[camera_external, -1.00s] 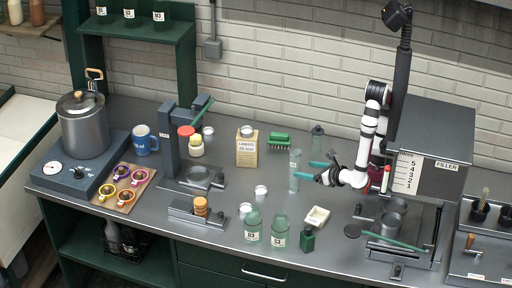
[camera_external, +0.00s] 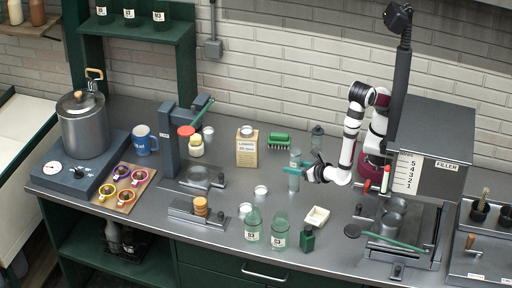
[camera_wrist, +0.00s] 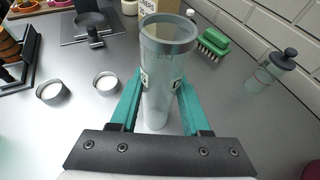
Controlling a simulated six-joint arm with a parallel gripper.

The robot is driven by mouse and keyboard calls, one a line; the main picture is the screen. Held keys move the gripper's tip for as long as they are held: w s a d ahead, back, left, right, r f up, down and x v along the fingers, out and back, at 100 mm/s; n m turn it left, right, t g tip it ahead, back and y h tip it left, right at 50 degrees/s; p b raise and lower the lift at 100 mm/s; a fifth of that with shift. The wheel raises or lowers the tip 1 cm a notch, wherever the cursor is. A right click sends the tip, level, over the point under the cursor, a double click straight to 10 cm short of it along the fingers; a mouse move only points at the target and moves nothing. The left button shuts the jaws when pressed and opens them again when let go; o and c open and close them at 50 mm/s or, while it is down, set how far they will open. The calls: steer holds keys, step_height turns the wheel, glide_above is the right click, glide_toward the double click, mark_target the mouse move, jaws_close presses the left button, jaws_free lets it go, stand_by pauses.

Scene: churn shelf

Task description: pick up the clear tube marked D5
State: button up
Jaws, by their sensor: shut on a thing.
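The clear tube (camera_external: 294,178) stands upright on the metal bench, right of the cardboard box. In the wrist view the tube (camera_wrist: 166,50) is between the two teal fingers of my gripper (camera_wrist: 158,100), which are shut on it around its middle. In the external view my gripper (camera_external: 298,167) reaches the tube from the right. The tube's base appears to be at bench level; I cannot tell whether it touches.
A green brush (camera_external: 279,140) and a lidded clear bottle (camera_external: 317,138) stand behind. The cardboard box (camera_external: 247,148) is left of the tube. Two green-tinted jars (camera_external: 253,228), a white dish (camera_external: 317,216) and a dark green bottle (camera_external: 307,240) are in front. The filler (camera_external: 432,150) is right.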

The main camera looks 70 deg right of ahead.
jaws_close()
